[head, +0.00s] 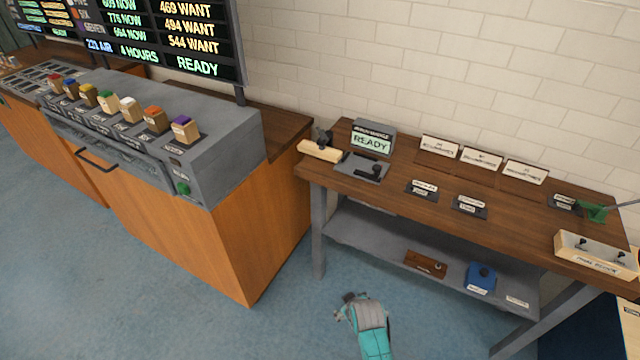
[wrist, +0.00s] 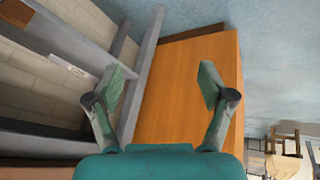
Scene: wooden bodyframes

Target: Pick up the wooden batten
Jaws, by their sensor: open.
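A pale wooden batten (head: 320,152) lies at the back left corner of the workbench, its left end at the bench edge, beside a small dark clamp-like fitting (head: 323,137). My gripper (head: 345,298) is low in front of the bench in the head view, well apart from the batten and below the bench top. In the wrist view my gripper (wrist: 160,84) has its two green-padded fingers spread wide with nothing between them. The batten cannot be made out in the wrist view.
The workbench (head: 400,211) bears a grey READY display (head: 372,138), a grey fixture (head: 362,167), label plates and a pale block (head: 597,254) at right. Its lower shelf (head: 370,238) holds a brown block (head: 426,263) and a blue item (head: 481,277). An orange cabinet (head: 240,235) stands left; blue floor between is clear.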

